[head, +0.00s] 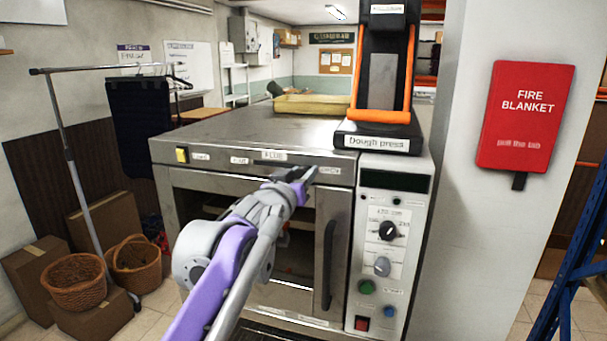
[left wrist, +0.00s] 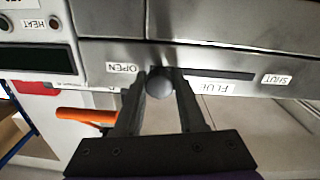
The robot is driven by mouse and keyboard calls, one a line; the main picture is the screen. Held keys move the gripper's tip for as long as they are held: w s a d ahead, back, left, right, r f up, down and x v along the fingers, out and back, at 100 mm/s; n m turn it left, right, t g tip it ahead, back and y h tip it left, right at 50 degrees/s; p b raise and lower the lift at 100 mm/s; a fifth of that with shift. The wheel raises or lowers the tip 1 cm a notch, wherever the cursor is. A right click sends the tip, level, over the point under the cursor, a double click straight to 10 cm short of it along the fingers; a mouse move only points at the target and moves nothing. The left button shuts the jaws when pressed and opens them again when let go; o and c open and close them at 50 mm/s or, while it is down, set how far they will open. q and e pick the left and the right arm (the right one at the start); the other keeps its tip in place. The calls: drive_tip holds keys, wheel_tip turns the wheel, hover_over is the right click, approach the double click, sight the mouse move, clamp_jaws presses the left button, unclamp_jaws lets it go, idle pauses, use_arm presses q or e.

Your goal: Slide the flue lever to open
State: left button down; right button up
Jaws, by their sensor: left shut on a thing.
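The flue lever shows in the left wrist view as a round grey knob (left wrist: 160,85) on a dark slot (left wrist: 218,74) in the oven's steel front strip. That view is upside down. The knob sits at the slot's end beside the OPEN label (left wrist: 122,68), away from the SHUT label (left wrist: 276,79). My left gripper (left wrist: 160,80) is shut on the knob, one finger on each side. In the head view my left gripper (head: 300,178) reaches the oven's top front strip near its right end and hides the knob. My right gripper is not in view.
The oven door handle (head: 332,262) stands out below the strip, with a control panel (head: 385,250) to its right. A dough press (head: 380,80) stands on top. A clothes rail (head: 75,170) and baskets (head: 75,280) stand left. A pillar with a red fire blanket (head: 525,115) is right.

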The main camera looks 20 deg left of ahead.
use_arm(q)
drive_tip(key=shift+d, duration=0.15)
drive_tip(key=c, duration=0.9)
unclamp_jaws()
drive_tip(key=o, duration=0.4)
drive_tip(key=shift+d, duration=0.2)
drive_tip(key=shift+a, duration=0.1)
drive_tip(key=shift+s, duration=0.2)
drive_tip(key=s+b, duration=0.1)
drive_tip(key=s, duration=0.9)
drive_tip(key=shift+s+a+b, duration=0.25)
drive_tip(key=shift+a+b, duration=0.1)
